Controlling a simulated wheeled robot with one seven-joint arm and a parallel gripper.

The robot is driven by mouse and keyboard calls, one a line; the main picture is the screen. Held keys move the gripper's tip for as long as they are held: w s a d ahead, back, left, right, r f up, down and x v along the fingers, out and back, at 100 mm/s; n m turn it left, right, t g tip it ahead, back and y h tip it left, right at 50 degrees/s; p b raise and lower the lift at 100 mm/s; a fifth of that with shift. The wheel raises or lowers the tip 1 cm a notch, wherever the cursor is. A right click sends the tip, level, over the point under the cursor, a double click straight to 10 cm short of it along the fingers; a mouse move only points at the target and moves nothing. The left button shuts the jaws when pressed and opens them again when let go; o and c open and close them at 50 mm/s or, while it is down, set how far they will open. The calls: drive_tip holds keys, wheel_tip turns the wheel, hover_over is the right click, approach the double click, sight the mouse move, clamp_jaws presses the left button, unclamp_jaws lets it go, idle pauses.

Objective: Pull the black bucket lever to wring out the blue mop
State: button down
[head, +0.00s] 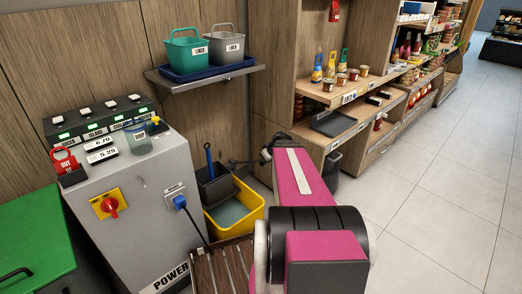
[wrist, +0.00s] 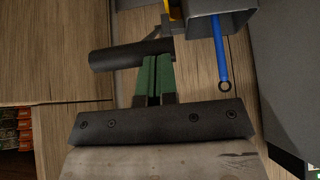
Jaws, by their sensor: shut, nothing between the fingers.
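The yellow bucket (head: 246,205) stands on the floor beside the grey cabinet, with a dark grey wringer (head: 214,186) on it. The blue mop (head: 209,160) shows as a handle rising from the wringer; its head is hidden. In the wrist view the blue handle (wrist: 219,50) with a ring at its end is right of my fingers. The black lever (wrist: 130,56) has a thick round grip lying across, just beyond my fingertips. My gripper (wrist: 154,62) is shut and empty, its green-padded fingers together at the grip's right part; I cannot tell whether they touch.
The grey cabinet (head: 150,190) with a red switch and blue plug stands left of the bucket. A wooden shelf unit (head: 300,110) is close on the right. A wall shelf (head: 205,77) with bins hangs above. Tiled floor (head: 440,200) at right is clear.

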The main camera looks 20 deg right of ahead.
drive_tip(key=f, duration=0.1)
drive_tip(key=s+f, duration=0.1)
drive_tip(key=f, duration=0.1)
drive_tip(key=s+d+f, duration=0.1)
drive_tip(key=shift+s+f, duration=0.25)
drive_tip(key=shift+w+f, duration=0.1)
drive_tip(key=shift+f, duration=0.05)
idle(0.4)
